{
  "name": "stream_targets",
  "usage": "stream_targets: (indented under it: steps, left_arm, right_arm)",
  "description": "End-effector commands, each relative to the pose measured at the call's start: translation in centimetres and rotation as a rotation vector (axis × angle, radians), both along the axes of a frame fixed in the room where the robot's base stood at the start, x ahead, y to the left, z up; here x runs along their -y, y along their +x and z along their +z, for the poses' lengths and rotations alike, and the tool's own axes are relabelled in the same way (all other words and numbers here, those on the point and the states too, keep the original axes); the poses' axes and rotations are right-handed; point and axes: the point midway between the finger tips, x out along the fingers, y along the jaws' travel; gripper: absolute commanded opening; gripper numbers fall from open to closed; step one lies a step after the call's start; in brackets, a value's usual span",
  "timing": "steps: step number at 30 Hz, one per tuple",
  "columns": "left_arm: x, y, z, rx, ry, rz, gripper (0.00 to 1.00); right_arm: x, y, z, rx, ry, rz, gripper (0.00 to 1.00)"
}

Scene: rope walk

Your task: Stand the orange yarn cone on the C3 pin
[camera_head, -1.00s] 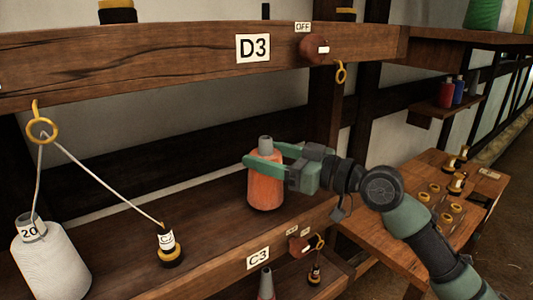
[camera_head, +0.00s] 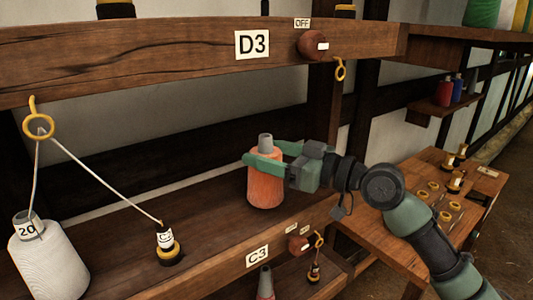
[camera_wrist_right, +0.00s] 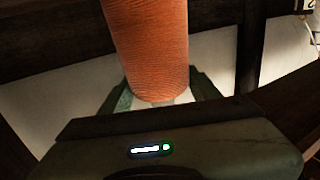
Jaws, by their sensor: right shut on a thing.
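The orange yarn cone (camera_head: 265,188) is upright with a grey tip, at the shelf board behind the C3 label (camera_head: 257,256). My right gripper (camera_head: 272,164) is shut on it near its top, reaching in from the right. The cone also fills the upper middle of the right wrist view (camera_wrist_right: 150,45), between the green fingers. The cone's base is at or just above the board; I cannot tell if it touches. The C3 pin is not visible, perhaps hidden by the cone. My left gripper is not in view.
A white yarn cone (camera_head: 48,262) marked 20 stands at left, its thread running through a yellow ring (camera_head: 38,126) to a black-and-yellow pin (camera_head: 167,246). The D3 beam (camera_head: 150,62) crosses above. A side table (camera_head: 420,225) with small parts is at right.

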Motion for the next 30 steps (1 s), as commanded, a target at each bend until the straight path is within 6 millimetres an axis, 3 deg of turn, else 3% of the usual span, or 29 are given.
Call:
stream_targets:
  steps: [30]
  left_arm:
    - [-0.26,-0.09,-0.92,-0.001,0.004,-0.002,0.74]
  right_arm:
    - [-0.04,0.03,-0.71,0.002,0.001,0.000,0.00]
